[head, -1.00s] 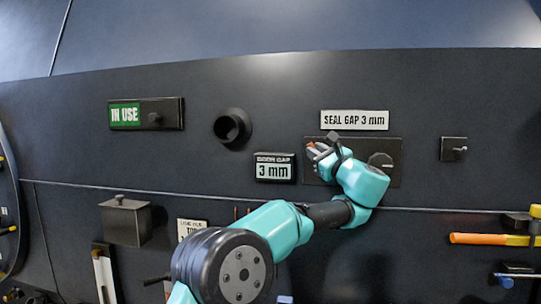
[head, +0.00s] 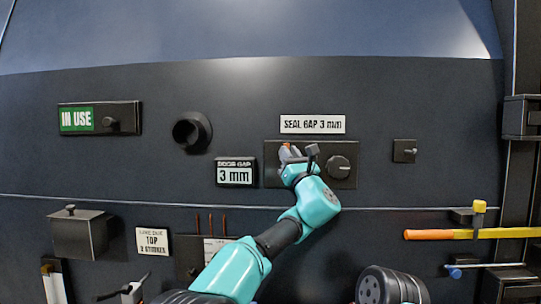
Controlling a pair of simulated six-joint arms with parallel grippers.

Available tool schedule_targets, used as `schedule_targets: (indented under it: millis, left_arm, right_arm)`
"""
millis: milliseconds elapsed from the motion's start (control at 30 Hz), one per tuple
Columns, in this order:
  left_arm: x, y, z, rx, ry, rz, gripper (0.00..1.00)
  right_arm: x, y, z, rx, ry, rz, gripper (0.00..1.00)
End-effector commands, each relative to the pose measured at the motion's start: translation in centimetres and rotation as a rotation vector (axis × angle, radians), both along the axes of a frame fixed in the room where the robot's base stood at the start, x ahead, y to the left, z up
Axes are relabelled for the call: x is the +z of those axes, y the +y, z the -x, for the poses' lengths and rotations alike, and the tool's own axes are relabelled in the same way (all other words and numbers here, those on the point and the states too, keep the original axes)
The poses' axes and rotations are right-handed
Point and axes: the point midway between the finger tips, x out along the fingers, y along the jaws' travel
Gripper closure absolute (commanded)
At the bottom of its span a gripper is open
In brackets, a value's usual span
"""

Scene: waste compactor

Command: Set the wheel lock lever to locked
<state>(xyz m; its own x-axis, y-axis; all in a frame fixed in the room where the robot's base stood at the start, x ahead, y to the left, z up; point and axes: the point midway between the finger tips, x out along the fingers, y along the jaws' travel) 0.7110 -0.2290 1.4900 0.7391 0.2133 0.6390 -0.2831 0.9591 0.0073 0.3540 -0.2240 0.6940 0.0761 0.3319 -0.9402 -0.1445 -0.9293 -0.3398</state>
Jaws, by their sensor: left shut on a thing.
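My left gripper (head: 290,154) is at the left half of a dark panel (head: 325,183) under the "SEAL GAP 3 mm" sign (head: 312,124). Its small fingers are shut, with an orange-tipped part showing between or beside them. What they hold is mostly hidden by the gripper and wrist. A round dark knob (head: 340,167) shows on the panel's right half, apart from the fingers. No lever is labelled as the wheel lock, and I cannot tell which part it is. My right gripper is not in view.
A "DOOR GAP 3 mm" display (head: 236,173) is just left of the panel. A dark round tube (head: 192,132), an "IN USE" plate (head: 100,119) and a small plate (head: 404,151) are on the wall. An orange-and-yellow handled tool (head: 470,234) hangs at right.

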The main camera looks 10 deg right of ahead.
Motion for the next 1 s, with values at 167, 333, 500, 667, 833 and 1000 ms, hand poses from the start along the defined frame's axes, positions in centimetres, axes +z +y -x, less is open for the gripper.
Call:
schedule_targets:
  millis: [167, 333, 500, 667, 833, 1000]
  left_arm:
    - [-0.16, -0.51, 0.12, -0.004, -0.001, -0.01, 1.0]
    - [-0.15, -0.5, 0.12, -0.004, -0.001, -0.01, 1.0]
    - [-0.14, -0.49, 0.11, -0.004, -0.001, -0.01, 0.72]
    - [-0.08, -0.41, 0.11, -0.004, -0.002, -0.008, 0.71]
    - [-0.12, -0.41, 0.19, -0.005, -0.001, -0.007, 0.71]
    - [-0.52, -0.57, 0.73, -0.004, -0.001, -0.007, 0.71]
  right_arm:
    - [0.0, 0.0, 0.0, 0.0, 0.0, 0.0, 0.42]
    - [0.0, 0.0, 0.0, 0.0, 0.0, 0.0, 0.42]
    - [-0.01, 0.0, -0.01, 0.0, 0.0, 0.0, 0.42]
    - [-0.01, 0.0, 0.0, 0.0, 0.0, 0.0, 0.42]
    - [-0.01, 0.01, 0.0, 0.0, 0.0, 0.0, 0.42]
    - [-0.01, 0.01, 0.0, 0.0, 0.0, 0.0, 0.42]
